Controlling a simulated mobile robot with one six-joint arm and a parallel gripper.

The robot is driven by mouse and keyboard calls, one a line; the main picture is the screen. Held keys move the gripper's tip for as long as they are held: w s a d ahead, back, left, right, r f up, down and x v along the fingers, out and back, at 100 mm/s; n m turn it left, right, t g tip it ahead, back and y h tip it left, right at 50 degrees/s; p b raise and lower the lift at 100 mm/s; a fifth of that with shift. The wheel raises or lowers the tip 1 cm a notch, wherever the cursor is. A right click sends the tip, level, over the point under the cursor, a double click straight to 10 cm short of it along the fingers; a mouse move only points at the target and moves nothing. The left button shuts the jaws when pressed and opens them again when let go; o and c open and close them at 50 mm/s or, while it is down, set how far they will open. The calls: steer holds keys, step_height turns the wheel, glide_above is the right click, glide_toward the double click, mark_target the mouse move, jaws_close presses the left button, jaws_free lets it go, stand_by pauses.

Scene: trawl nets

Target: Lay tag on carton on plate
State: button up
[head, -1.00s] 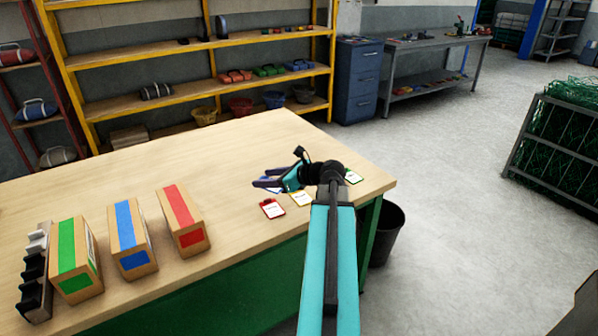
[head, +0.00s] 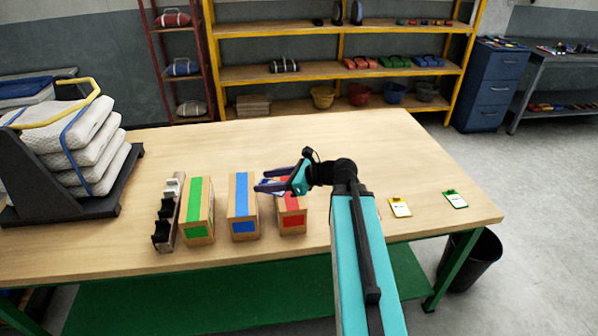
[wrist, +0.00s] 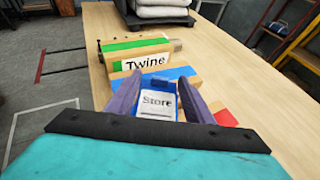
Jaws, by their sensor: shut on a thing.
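My gripper (head: 270,187) is shut on a blue-edged tag (wrist: 157,103) that reads "Store" in the wrist view. In the head view it hangs above the table near the red-striped carton (head: 291,212). The blue-striped carton (head: 242,205) and the green-striped carton (head: 198,208) stand to its left in a row. In the wrist view, the green-striped carton (wrist: 118,47) shows a "Twine" label, and the blue-striped carton (wrist: 185,72) lies just beyond the tag. The tag is apart from the cartons as far as I can tell. I cannot make out a plate.
Yellow (head: 400,207) and green (head: 455,199) tags lie to the right on the wooden table (head: 370,140). A dark rack (head: 168,213) stands left of the cartons. A stand with stacked white sacks (head: 90,150) is at the far left. The table behind the cartons is clear.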

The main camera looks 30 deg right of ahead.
steer(key=a+r+n+g+y+p, duration=0.1)
steer(key=a+r+n+p, duration=0.1)
steer(key=a, duration=0.9)
steer(key=shift+s+r+g+y, duration=0.2)
steer(key=shift+s+g+y, duration=0.15)
steer(key=shift+g+y, duration=0.05)
